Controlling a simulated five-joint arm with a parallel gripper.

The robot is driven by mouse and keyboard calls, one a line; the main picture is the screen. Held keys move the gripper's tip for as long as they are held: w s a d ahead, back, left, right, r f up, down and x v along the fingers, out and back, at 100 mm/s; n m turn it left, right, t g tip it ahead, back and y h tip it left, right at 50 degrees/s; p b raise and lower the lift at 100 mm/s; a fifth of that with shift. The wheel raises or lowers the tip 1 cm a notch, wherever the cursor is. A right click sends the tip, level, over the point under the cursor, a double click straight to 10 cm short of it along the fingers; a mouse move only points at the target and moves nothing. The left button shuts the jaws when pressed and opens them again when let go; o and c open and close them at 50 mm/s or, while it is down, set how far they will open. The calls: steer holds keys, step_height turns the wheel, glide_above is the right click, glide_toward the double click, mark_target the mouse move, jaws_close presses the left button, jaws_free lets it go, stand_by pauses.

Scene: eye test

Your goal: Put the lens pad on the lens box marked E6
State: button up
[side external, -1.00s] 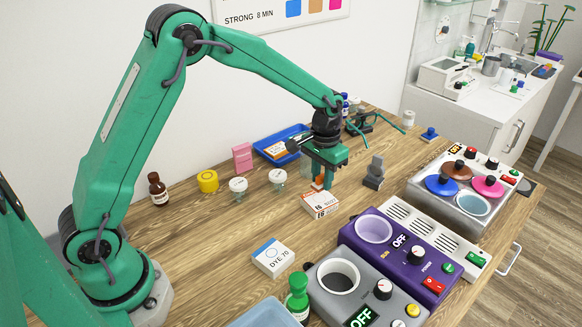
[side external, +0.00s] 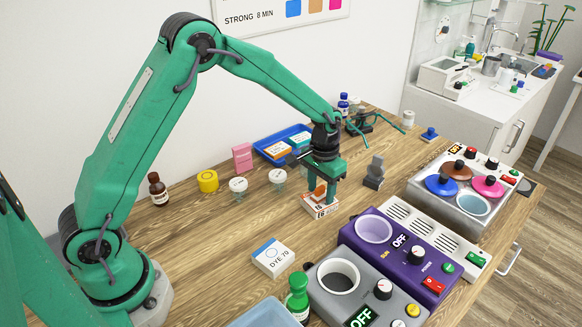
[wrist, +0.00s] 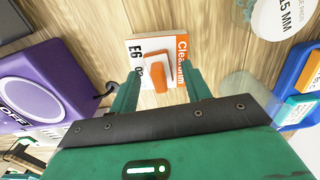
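The lens box marked E6 (side external: 318,211), white and orange, lies on the wooden bench below my gripper (side external: 320,193). It also shows in the wrist view (wrist: 138,46), partly covered. The lens pad (side external: 319,187), with an orange upper part and a pale base, sits low over the box top between my fingers. In the wrist view the pad (wrist: 157,77) overlaps the box's E6 face and appears to rest on it. My fingers (wrist: 164,75) stand on either side of the orange part, with gaps showing, so they look open. The exact contact under the pad is hidden.
A purple heater (side external: 398,240) and a grey one (side external: 312,292) stand to the right and front. Glass jars (side external: 277,178), a blue tray (side external: 257,149) with small boxes and a grey stand (side external: 374,173) are nearby. A DYE 70 box (side external: 272,257) lies in front.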

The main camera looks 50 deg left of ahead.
mark_target(319, 187)
steer(key=shift+r, duration=0.15)
step_height(319, 187, up, 12)
stand_by(0.8)
stand_by(0.5)
steer(key=s+a+r+t, duration=0.2)
steer(key=s+r+t, duration=0.1)
steer(key=s+r, duration=0.8)
steer(key=s+a+f+t, duration=0.1)
steer(key=s+a+t, duration=0.1)
steer(key=s, duration=1.4)
steer(key=shift+f+t, duration=0.3)
steer(key=shift+f, duration=0.1)
